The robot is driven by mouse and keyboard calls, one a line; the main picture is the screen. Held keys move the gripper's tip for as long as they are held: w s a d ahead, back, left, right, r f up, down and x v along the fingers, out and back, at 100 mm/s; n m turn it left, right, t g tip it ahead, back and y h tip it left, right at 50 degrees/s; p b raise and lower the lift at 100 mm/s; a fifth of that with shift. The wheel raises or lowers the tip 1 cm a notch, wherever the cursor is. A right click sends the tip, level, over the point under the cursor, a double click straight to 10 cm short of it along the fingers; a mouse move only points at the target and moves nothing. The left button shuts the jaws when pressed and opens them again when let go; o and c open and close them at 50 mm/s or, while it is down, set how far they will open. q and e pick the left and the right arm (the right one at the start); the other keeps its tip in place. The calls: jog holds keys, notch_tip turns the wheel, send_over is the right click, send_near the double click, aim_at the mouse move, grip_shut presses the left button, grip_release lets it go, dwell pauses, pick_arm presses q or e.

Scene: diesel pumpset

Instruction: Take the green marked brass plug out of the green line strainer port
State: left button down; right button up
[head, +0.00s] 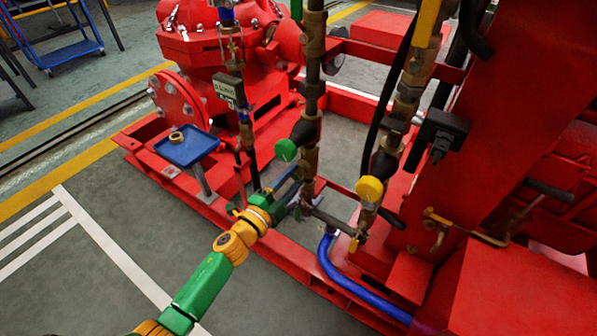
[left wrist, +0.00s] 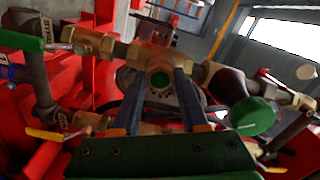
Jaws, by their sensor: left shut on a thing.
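The green marked brass plug (left wrist: 159,79) shows in the left wrist view as a brass piece with a green centre, at the strainer port on a brass body (left wrist: 153,60). My left gripper (left wrist: 158,74) has its two blue-grey fingers on either side of the plug, shut on it. In the head view my left gripper (head: 296,184) reaches in from the lower left to the green line pipe (head: 309,160), below a green round tag (head: 286,150). The plug is too small and covered to make out there. I cannot tell whether it is still seated. My right gripper is not in view.
A blue tray (head: 205,152) on a post stands left of the pipes, with a brass ring-like piece (head: 176,137) on it. A yellow round tag (head: 369,189) marks the neighbouring line. A blue hose (head: 328,262) and red frame rails lie close below. Open floor is at the left.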

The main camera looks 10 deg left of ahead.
pick_arm(q)
jog(key=n, duration=0.7)
jog(key=shift+n, duration=0.4)
